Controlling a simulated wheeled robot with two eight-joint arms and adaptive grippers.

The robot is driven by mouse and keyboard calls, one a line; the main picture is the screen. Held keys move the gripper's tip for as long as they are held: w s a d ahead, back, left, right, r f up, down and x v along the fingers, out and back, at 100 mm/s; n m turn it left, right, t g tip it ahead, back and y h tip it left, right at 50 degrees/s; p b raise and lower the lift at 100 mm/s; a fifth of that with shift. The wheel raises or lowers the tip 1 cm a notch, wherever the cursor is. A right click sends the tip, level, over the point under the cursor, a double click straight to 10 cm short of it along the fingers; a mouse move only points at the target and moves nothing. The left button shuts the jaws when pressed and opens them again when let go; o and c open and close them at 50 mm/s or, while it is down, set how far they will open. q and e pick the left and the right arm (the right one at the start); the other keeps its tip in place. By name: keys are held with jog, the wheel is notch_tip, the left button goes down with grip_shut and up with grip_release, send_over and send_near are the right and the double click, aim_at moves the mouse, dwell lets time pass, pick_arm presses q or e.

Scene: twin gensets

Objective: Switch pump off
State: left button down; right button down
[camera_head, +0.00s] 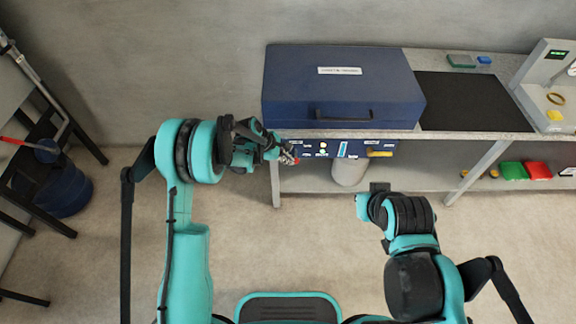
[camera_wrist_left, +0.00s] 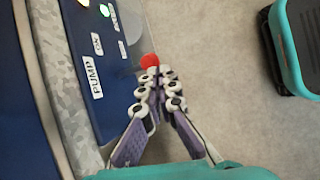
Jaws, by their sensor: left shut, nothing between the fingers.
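The blue control panel (camera_head: 340,149) hangs on the bench front under a closed dark blue case (camera_head: 340,85). In the left wrist view the panel (camera_wrist_left: 105,65) carries a PUMP label (camera_wrist_left: 92,77), a smaller ON label (camera_wrist_left: 97,44) and a lit green lamp (camera_wrist_left: 105,10). A round red button (camera_wrist_left: 151,60) shows just past the fingertips of my left gripper (camera_wrist_left: 155,78). I cannot tell if they touch. In the head view my left gripper (camera_head: 290,155) is shut and empty at the panel's left end. My right gripper (camera_head: 379,188) is low in front of the bench, its fingers unclear.
A black mat (camera_head: 470,102) lies on the bench to the right of the case. A grey cylinder (camera_head: 349,172) stands below the panel. Green (camera_head: 513,171) and red (camera_head: 538,171) items sit on the lower shelf. A blue drum (camera_head: 60,190) stands at left.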

jog(key=shift+f+b, duration=0.45)
jog(key=shift+f, duration=0.25)
jog(key=shift+r, duration=0.1)
jog(key=shift+r+p, duration=0.25)
jog(key=shift+p, duration=0.15)
